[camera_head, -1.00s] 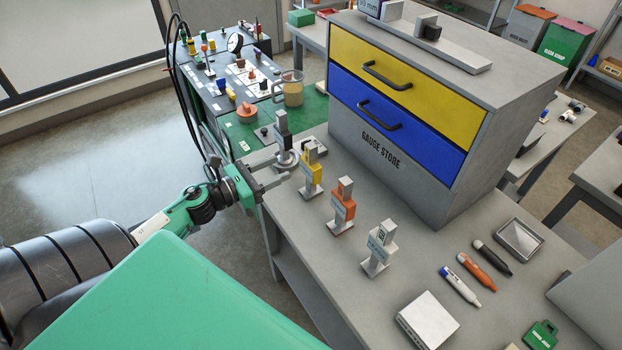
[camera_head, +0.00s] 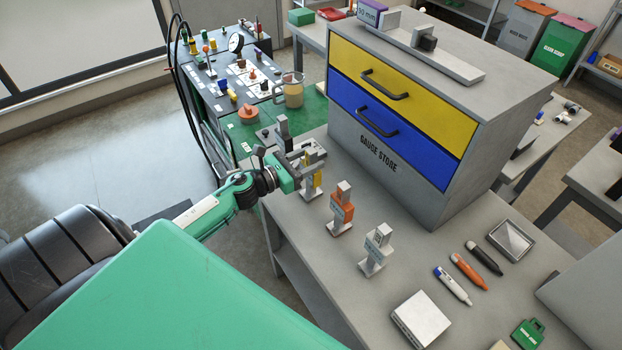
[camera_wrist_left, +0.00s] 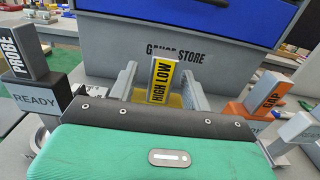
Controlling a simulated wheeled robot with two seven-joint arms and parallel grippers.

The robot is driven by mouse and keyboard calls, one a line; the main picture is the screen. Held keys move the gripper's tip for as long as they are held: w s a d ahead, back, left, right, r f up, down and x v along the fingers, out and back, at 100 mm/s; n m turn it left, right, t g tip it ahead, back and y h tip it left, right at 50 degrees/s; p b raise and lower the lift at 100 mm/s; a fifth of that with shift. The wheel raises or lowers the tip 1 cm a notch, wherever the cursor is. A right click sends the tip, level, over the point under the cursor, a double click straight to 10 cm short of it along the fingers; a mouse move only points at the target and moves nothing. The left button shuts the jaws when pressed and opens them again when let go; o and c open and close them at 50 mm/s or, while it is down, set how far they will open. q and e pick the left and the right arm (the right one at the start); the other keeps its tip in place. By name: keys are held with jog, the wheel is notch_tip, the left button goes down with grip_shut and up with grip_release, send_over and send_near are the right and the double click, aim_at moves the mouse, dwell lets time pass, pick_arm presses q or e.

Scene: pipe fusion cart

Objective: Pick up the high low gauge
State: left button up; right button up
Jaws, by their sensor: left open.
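The high low gauge (camera_head: 308,188) is an upright yellow and grey block on the bench, partly hidden by my gripper in the head view. In the left wrist view the gauge (camera_wrist_left: 161,82) shows its yellow HIGH LOW label. My left gripper (camera_head: 302,162) is open at it. In the left wrist view the fingers of the gripper (camera_wrist_left: 158,73) stand on either side of the gauge, with visible space between. The lower part of the gauge is hidden by my gripper body. My right gripper is not in view.
A dark PROBE gauge (camera_wrist_left: 22,66) stands on the left. An orange GAP gauge (camera_head: 342,210) and a grey gauge (camera_head: 377,250) stand on the right. The gauge store cabinet (camera_head: 400,190) is behind. Markers (camera_head: 468,271) and a white box (camera_head: 421,317) lie farther right.

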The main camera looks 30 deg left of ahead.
pick_arm(q)
jog(key=x, duration=0.2)
jog(key=shift+w+d+p, duration=0.15)
jog(key=shift+w+p, duration=0.15)
jog(key=shift+p, duration=0.1)
grip_shut()
jog(key=shift+r, duration=0.15)
notch_tip(320, 180, up, 20)
dwell(0.9)
